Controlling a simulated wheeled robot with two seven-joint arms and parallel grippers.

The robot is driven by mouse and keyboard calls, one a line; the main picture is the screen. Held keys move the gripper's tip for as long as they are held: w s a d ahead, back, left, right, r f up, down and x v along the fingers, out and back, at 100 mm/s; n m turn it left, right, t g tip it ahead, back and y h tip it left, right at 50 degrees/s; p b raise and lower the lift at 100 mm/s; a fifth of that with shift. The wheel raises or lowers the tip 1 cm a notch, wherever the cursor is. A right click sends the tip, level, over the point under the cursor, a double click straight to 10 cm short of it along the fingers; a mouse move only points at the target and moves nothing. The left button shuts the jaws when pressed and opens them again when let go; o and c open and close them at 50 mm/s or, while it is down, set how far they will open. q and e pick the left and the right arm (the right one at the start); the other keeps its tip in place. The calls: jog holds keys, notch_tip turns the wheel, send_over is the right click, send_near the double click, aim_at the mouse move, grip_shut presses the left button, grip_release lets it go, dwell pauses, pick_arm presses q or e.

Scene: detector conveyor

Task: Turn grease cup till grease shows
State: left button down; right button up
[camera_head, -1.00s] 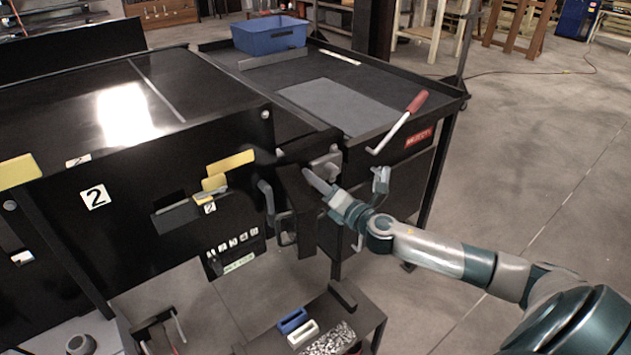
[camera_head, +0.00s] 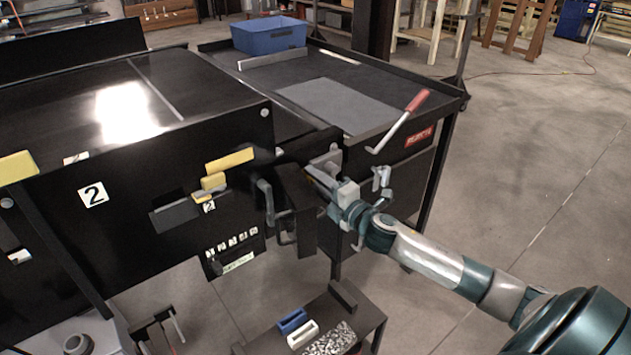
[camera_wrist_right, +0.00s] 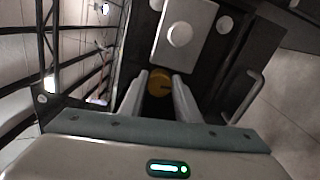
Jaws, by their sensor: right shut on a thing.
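The grease cup, a brass-coloured round cap (camera_wrist_right: 159,82), shows between the fingertips of my right gripper (camera_wrist_right: 158,90) in the right wrist view. The fingers are shut on it, one on each side. In the head view my right gripper (camera_head: 318,178) reaches in from the right to the dark housing at the conveyor's end. The cup is hidden there by the fingers and housing. I cannot make out any grease. My left gripper is not in view.
A black conveyor cabinet (camera_head: 125,215) marked 2 stands left. A side table carries a blue bin (camera_head: 268,34) and a red-handled lever (camera_head: 404,121). A handle (camera_wrist_right: 247,96) is close right of the fingers.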

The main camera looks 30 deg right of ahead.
jog(key=shift+f+m, duration=0.1)
jog(key=shift+m, duration=1.2)
jog(key=o, duration=0.8)
jog(key=shift+s, duration=0.15)
jog(key=shift+s+d+f, duration=0.1)
jog(key=shift+s+f, duration=0.05)
jog(key=shift+s, duration=0.45)
jog(key=s+d+b, duration=0.1)
jog(key=s+b, duration=0.4)
jog(key=s, duration=1)
jog(key=shift+s+d+b, duration=0.15)
jog(key=shift+s+b, duration=0.25)
